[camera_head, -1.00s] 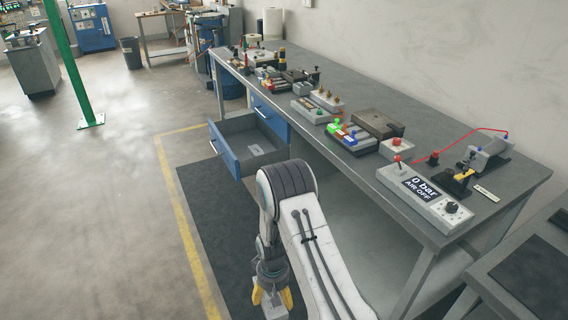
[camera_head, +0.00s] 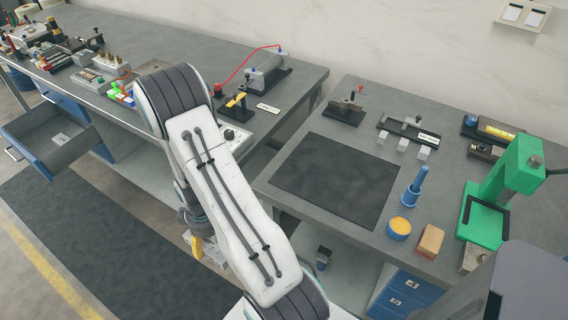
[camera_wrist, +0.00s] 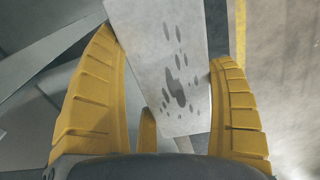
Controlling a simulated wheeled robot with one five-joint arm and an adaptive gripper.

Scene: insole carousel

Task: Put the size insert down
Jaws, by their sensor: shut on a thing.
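My gripper (camera_wrist: 165,60) is shut on a light grey metal plate with dark holes, the size insert (camera_wrist: 160,28), in the wrist view. The insert sits between the yellow fingers and tilts a little; its far end runs out of the top of the picture. In the head view my gripper (camera_head: 196,247) hangs low, left of the right-hand bench and below its top, mostly hidden by my arm.
The right-hand bench has a bare dark mat (camera_head: 335,180). Around it stand small grey blocks (camera_head: 403,145), a blue holder (camera_head: 415,188), a yellow-topped tin (camera_head: 398,228), a tan block (camera_head: 430,241) and a green press (camera_head: 500,195). An open drawer (camera_head: 48,140) juts from the left bench.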

